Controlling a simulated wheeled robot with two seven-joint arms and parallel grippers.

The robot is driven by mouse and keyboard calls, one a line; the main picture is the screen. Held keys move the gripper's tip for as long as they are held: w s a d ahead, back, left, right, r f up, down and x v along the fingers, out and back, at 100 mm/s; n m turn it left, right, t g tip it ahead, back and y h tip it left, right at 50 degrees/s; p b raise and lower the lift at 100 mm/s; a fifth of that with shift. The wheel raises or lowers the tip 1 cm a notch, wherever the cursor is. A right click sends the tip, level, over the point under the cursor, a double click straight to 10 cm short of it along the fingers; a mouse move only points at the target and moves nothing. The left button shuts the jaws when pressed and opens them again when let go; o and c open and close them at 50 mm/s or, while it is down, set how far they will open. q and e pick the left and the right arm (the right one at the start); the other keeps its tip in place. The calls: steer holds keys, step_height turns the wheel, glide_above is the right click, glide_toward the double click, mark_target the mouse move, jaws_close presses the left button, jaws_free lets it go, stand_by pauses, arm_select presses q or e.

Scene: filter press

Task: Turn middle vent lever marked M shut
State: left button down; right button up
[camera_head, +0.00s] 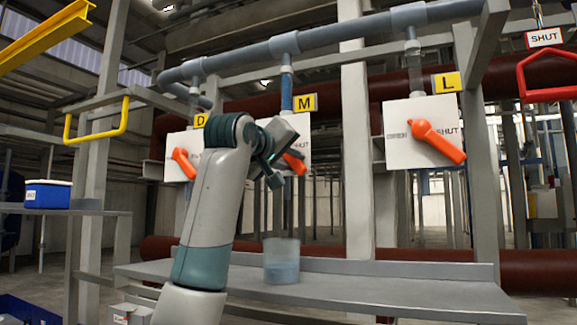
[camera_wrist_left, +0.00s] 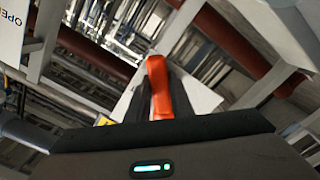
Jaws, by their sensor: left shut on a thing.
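The middle vent lever is orange and sits on a white panel (camera_head: 303,128) under the yellow M tag (camera_head: 305,103). Part of the M lever (camera_head: 296,164) shows beside my left gripper (camera_head: 277,165) and slants down to the right; the rest is hidden behind the gripper. In the left wrist view the M lever (camera_wrist_left: 158,85) stands between the dark fingers of my left gripper (camera_wrist_left: 160,95), which is shut on it. The word SHUT is partly visible on the right of the M panel. My right gripper is in neither view.
Orange lever L (camera_head: 437,142) is on the right panel and orange lever D (camera_head: 184,163) on the left one. A grey shelf (camera_head: 390,292) below carries a clear cup with bluish contents (camera_head: 281,262). A yellow handle (camera_head: 97,120) and red handle (camera_head: 548,75) flank the panels.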

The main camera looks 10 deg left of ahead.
arm_select(q)
steer(key=shift+r+n, duration=0.25)
steer(key=shift+n, duration=0.15)
steer(key=shift+s, duration=0.1)
steer(key=c, duration=1.7)
jaws_free()
steer(key=shift+c, duration=0.2)
steer(key=shift+o, duration=0.9)
steer(key=shift+f, duration=0.1)
